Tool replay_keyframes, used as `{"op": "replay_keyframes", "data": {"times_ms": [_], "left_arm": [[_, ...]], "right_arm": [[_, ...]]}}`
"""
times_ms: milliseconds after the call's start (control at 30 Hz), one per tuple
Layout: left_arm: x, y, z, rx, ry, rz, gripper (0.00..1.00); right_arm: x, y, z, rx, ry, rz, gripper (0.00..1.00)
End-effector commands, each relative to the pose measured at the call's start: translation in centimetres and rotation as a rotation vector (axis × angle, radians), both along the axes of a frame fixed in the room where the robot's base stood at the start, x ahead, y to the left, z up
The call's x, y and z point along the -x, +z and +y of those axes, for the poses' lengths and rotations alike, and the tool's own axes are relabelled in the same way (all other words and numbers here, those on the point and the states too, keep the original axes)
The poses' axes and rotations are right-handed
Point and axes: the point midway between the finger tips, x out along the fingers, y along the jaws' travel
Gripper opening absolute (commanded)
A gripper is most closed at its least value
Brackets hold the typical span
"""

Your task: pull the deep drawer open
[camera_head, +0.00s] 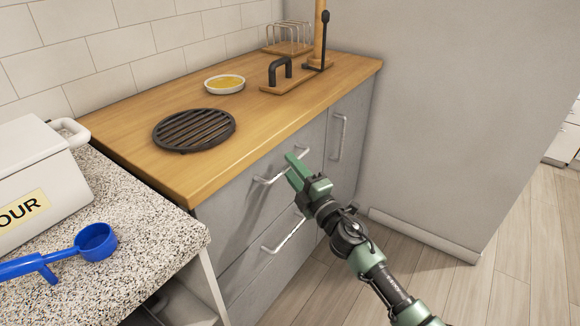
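The grey cabinet under the wooden counter has two drawer fronts, one above the other. The upper drawer front (238,200) has a bar handle (268,180). The lower drawer front (250,278) looks like the deep one and has its own bar handle (283,235). Both fronts look shut. My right gripper (292,164) has green fingers pointing up and left, in front of the upper handle, hiding its middle. I cannot tell whether the fingers touch the handle or whether they are open. My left gripper is not in view.
A cabinet door with an upright handle (339,137) is right of the drawers. A tall grey panel (450,110) stands farther right. The wooden counter (165,165) holds a black grate (194,130) and a dish (225,84). Floor (510,250) is clear at right.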

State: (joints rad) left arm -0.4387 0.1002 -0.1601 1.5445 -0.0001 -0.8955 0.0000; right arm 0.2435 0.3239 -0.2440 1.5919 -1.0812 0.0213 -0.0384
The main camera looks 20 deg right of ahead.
Motion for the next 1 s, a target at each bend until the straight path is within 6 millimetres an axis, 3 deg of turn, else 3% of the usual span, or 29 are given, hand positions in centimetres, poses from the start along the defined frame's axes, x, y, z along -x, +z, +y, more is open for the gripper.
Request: {"op": "replay_keyframes", "data": {"times_ms": [367,500,1000], "left_arm": [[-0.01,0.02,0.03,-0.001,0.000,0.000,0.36],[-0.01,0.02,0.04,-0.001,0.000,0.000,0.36],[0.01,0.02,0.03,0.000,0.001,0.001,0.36]], "right_arm": [[-0.93,0.14,0.23,-0.001,0.000,0.001,0.34],[-0.92,0.13,0.23,-0.001,0.000,0.001,0.01],[-0.91,0.09,0.23,-0.001,-0.001,0.001,0.00]]}}
